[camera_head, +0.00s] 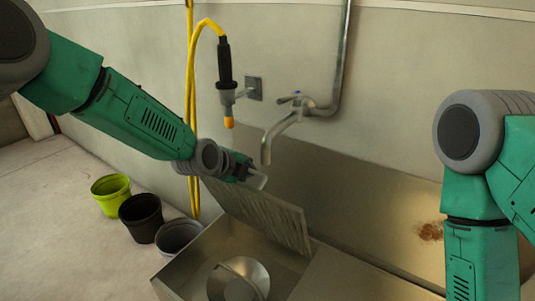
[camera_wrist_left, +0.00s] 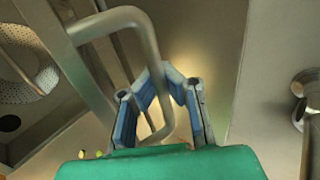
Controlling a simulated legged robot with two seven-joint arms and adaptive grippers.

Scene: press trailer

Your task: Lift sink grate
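The sink grate (camera_head: 262,215) is a slatted metal panel at the sink in the head view. It is tilted up, its upper left end raised above the open basin (camera_head: 205,262). My left gripper (camera_head: 247,172) is at that raised end, by the grate's bent-bar handle (camera_head: 258,181). In the left wrist view, the blue-padded fingers (camera_wrist_left: 165,78) come together at their tips around the grey handle bar (camera_wrist_left: 148,50). The exact contact is partly hidden. My right gripper is out of view; only its arm shows at the right.
A tap (camera_head: 278,132) and a hanging sprayer (camera_head: 226,80) with a yellow hose are on the wall just behind the grate. A metal strainer (camera_head: 238,280) lies in the basin. A green pot (camera_head: 111,194), a black pot (camera_head: 141,217) and a grey pot (camera_head: 178,237) stand left of the sink.

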